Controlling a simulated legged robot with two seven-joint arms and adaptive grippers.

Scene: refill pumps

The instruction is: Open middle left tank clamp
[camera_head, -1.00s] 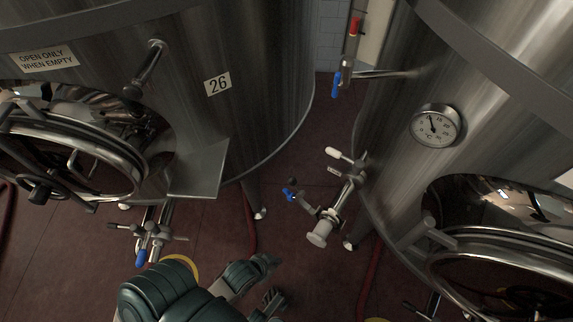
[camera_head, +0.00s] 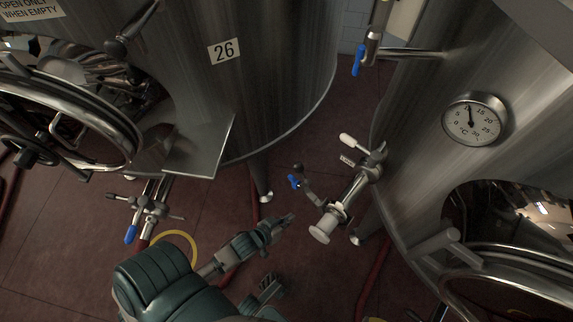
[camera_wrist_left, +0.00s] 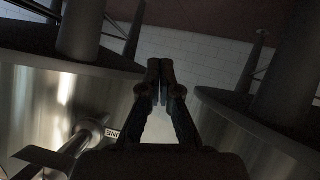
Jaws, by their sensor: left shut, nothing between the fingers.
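My left gripper (camera_head: 288,219) reaches in from the lower left, its fingers shut and empty, pointing at the gap between the tanks. In the left wrist view its fingers (camera_wrist_left: 160,78) meet in the middle. A pipe fitting (camera_head: 338,208) with a white-tipped handle and a pale end cap stands out from the right tank, to the right of my left gripper and apart from it. A small blue-handled valve (camera_head: 294,181) is beside it. I cannot make out which part is the clamp. A dark gripper shape (camera_head: 268,284), seemingly my right one, is low in view; its finger state is unclear.
The left tank (camera_head: 270,90), labelled 26, has a round hatch (camera_head: 130,130) and a blue-handled valve cluster (camera_head: 150,208) below. The right tank (camera_head: 420,150) carries a thermometer dial (camera_head: 474,119). Red hoses run over the dark red floor (camera_head: 60,240).

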